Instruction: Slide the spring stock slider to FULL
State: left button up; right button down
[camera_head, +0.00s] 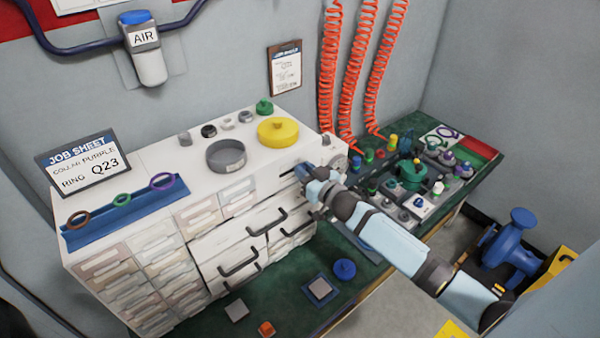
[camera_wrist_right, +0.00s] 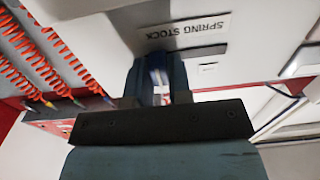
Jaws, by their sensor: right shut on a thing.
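The SPRING STOCK label (camera_wrist_right: 183,30) shows upside down in the right wrist view, on the white cabinet face. My right gripper (camera_wrist_right: 160,82) is shut on the spring stock slider, close against that face. A narrow blue and white strip of the slider (camera_wrist_right: 158,65) shows between the fingers; the rest is hidden. In the head view my right gripper (camera_head: 307,175) is at the upper right end of the white cabinet (camera_head: 130,160), by a dark slot. The slider's position along its travel cannot be told. My left gripper is not in view.
Drawers with dark handles (camera_head: 267,222) lie left of the gripper. A grey round dish (camera_head: 226,155) and a yellow lidded part (camera_head: 278,131) stand on the cabinet top. Red coiled hoses (camera_head: 330,70) hang behind. A bench with several small fittings and a green part (camera_head: 410,174) is at right.

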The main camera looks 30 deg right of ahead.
jog(key=shift+d, duration=0.2)
jog(key=c, duration=1.2)
grip_release()
jog(key=shift+o, duration=0.8)
jog(key=shift+d, duration=0.15)
jog(key=s+d+b, duration=0.1)
jog(key=s, duration=1.2)
jog(key=shift+s+d+b, duration=0.3)
jog(key=shift+s+d, duration=0.05)
jog(key=shift+d, duration=0.05)
